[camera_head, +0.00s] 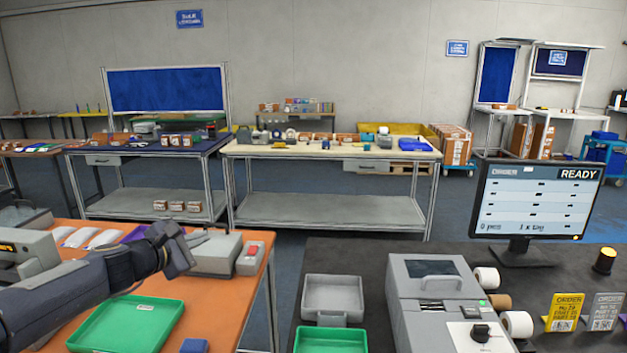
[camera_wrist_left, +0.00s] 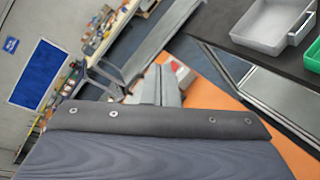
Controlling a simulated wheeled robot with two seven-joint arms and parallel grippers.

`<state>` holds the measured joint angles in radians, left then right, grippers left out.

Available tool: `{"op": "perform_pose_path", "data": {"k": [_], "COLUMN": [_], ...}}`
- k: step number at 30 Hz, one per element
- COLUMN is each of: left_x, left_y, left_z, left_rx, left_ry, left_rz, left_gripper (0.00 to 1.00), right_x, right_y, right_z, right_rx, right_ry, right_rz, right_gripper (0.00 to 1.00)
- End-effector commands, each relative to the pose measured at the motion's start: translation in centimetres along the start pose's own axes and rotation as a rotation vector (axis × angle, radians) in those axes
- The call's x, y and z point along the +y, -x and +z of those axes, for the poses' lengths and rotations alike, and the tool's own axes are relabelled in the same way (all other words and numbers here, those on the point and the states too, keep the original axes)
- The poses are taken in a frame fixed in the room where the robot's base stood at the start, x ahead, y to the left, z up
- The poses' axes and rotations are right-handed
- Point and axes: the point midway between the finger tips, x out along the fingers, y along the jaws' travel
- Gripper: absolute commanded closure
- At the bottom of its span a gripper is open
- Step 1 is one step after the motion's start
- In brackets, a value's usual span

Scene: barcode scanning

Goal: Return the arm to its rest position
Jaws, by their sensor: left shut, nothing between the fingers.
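My left arm (camera_head: 95,283) reaches in from the left over the orange table (camera_head: 225,305) in the head view. My left gripper (camera_head: 180,250) is shut and empty, beside a grey box-shaped device (camera_head: 215,254). I cannot tell whether it touches the device or is only in front of it. In the left wrist view, the dark wrist housing (camera_wrist_left: 160,125) fills the lower part, and the picture is strongly tilted. My right gripper is in neither view.
A green tray (camera_head: 127,324) lies on the orange table below the arm. A small grey box with a red top (camera_head: 251,258) stands right of the device. A dark counter (camera_head: 375,262) holds a grey tray (camera_head: 333,296), a printer (camera_head: 437,292) and a monitor (camera_head: 535,203).

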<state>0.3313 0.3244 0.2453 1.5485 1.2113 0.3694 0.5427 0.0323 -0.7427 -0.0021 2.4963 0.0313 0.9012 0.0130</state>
Motion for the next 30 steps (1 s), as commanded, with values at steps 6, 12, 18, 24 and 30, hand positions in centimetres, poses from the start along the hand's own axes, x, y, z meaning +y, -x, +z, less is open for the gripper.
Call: {"op": "perform_pose_path", "data": {"k": [6, 12, 18, 24, 30], "left_x": [-9.0, -19.6, -27.4, -30.2, -30.3], "left_y": [11.2, 21.9, 28.7, 31.0, 31.0], "left_z": [6.4, 5.6, 2.4, 0.8, 0.7], "left_rx": [-0.069, -0.128, -0.182, -0.206, -0.207], "left_ry": [-0.650, -1.165, -1.483, -1.592, -1.594], "left_rz": [-0.247, -0.511, -0.717, -0.801, -0.804], "left_gripper": [1.00, 1.00, 1.00, 1.00, 1.00], "right_x": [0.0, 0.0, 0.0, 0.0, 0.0], "right_y": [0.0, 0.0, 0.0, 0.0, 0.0], "right_z": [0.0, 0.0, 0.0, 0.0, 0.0], "right_rx": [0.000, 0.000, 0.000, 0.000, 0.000], "right_ry": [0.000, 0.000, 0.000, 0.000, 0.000], "right_rz": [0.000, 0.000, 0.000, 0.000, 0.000], "right_gripper": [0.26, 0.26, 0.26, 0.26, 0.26]}}
